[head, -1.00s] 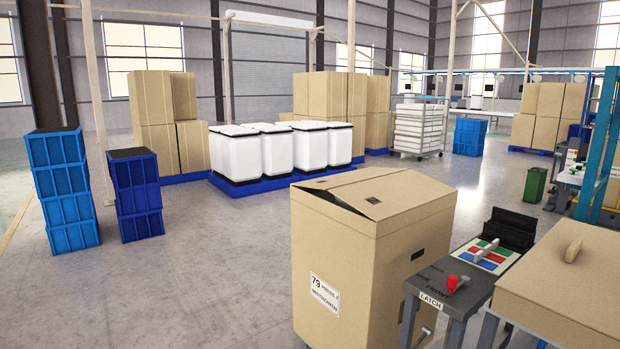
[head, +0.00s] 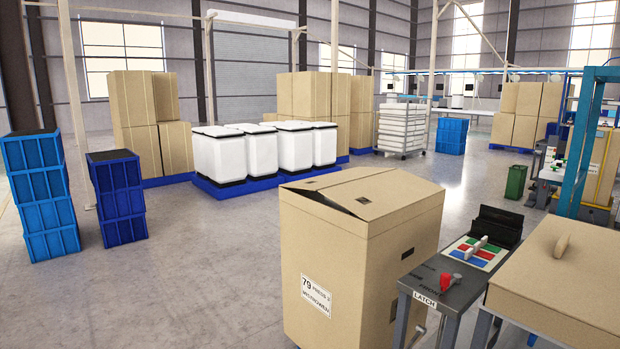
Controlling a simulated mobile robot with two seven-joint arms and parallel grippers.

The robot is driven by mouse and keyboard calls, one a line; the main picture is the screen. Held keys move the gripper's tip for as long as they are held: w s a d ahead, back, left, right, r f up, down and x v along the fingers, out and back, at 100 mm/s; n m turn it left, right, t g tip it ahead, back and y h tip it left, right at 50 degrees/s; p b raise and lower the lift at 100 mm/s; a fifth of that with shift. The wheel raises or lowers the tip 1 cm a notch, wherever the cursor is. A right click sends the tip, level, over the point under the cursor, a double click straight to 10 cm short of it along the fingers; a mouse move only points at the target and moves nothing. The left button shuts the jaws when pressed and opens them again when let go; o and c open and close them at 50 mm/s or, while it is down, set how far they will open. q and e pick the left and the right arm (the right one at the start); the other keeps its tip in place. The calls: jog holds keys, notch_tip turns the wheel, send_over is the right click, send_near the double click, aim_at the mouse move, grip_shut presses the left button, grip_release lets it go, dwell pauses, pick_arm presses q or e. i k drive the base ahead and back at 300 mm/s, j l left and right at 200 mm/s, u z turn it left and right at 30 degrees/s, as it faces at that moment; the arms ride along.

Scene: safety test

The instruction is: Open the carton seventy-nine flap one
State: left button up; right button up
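The carton marked 79 (head: 345,255) stands upright in the middle foreground of the head view. Its white label (head: 316,296) is on the front-left face. Its top flaps (head: 372,192) lie nearly flat, with one edge slightly raised and a dark gap along the left side. A dark hand slot shows on its right face. Neither of my grippers shows in this view.
A grey stand marked LATCH (head: 425,299) with a red knob and coloured pads is close to the carton's right. A cardboard-topped table (head: 570,285) is at the lower right. Blue crates (head: 117,200) stand at left. Floor is clear left of the carton.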

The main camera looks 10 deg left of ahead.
aim_at(320, 182)
jog(key=i+j+z, duration=0.4)
jog(key=i+j, duration=0.4)
jog(key=i, duration=0.4)
jog(key=i+j+z, duration=0.4)
jog(key=i+j, duration=0.7)
